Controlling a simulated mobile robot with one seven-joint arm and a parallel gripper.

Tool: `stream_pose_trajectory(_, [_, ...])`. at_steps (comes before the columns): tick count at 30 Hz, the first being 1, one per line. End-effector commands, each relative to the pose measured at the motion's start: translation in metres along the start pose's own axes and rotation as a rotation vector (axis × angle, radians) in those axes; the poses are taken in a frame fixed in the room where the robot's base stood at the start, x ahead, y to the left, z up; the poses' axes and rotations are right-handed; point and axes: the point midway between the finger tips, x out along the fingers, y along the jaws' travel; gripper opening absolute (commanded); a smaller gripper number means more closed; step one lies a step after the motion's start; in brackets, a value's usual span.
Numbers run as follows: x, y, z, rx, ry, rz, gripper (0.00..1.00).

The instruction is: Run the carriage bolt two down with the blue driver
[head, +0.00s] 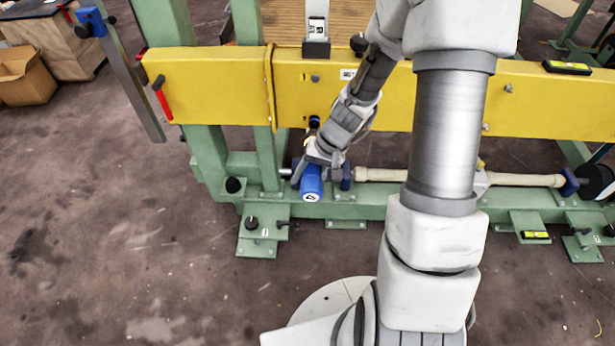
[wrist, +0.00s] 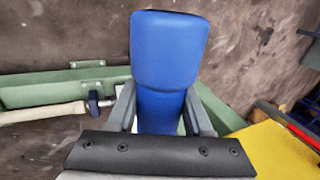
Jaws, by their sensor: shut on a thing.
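The blue driver (head: 312,184) is in my gripper (head: 322,168), in front of the green frame below the yellow beam. In the wrist view the driver (wrist: 168,60) fills the middle, and the fingers of my gripper (wrist: 160,112) close on it from both sides. Its far end, toward the frame, is mostly hidden by my gripper. Several small bolt heads show on the yellow beam (head: 205,88), one of them a bolt (head: 315,78) above the driver. I cannot tell which one is carriage bolt two, or whether the driver touches a bolt.
A pale roller (head: 385,174) runs along the green lower rail (head: 385,208) to the right of the driver. A red-handled tool (head: 161,97) hangs on the beam's left end. A cardboard box (head: 25,76) stands at the far left. The floor in front at left is clear.

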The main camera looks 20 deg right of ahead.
Motion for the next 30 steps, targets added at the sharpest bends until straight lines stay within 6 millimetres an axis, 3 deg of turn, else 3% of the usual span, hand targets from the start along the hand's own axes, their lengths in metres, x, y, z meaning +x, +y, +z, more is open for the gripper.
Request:
stream_pose_trajectory(8, [-0.002, 0.0, -0.002, -0.001, 0.013, 0.001, 0.0])
stream_pose_trajectory(30, [-0.001, 0.0, 0.04, 0.0, 0.005, 0.0, 0.0])
